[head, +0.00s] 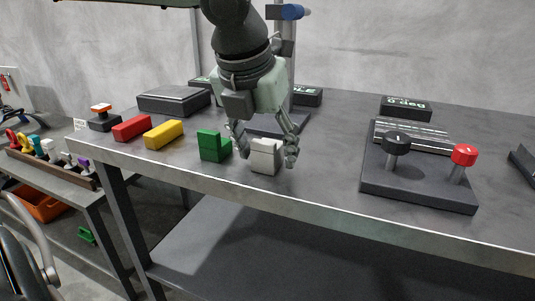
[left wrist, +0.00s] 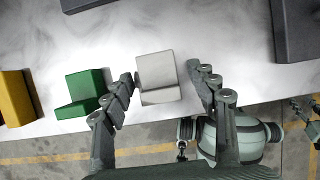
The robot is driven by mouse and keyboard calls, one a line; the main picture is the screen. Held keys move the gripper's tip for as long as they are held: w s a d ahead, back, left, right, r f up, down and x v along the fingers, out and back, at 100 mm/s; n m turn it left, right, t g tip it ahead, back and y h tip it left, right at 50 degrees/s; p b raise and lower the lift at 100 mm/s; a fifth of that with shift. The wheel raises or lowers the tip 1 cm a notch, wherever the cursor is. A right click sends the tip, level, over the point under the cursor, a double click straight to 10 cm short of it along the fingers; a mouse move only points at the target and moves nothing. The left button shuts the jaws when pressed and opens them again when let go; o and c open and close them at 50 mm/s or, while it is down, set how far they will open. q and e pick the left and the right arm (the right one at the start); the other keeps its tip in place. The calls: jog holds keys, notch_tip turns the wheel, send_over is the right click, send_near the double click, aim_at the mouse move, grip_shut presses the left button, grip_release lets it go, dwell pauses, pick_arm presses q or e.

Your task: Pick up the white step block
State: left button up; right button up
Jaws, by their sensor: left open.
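The white step block (head: 265,157) stands on the grey table near its front edge. It also shows in the left wrist view (left wrist: 157,78), between the fingers at their tips. My left gripper (head: 266,146) is open, pointing down over the block, with one finger on each side. In the left wrist view the left gripper (left wrist: 160,88) has its left finger close to the block and a wider gap on the right; I cannot tell whether the left finger touches. The block rests on the table.
A green step block (head: 213,145) stands just left of the white one, close to the left finger. Yellow (head: 164,134) and red (head: 132,128) blocks lie further left. A dark base with black and red knobs (head: 418,187) is at the right. Table between is clear.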

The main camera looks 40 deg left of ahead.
pick_arm(q)
grip_shut()
dwell(0.4)
jog(key=shift+r, duration=0.2)
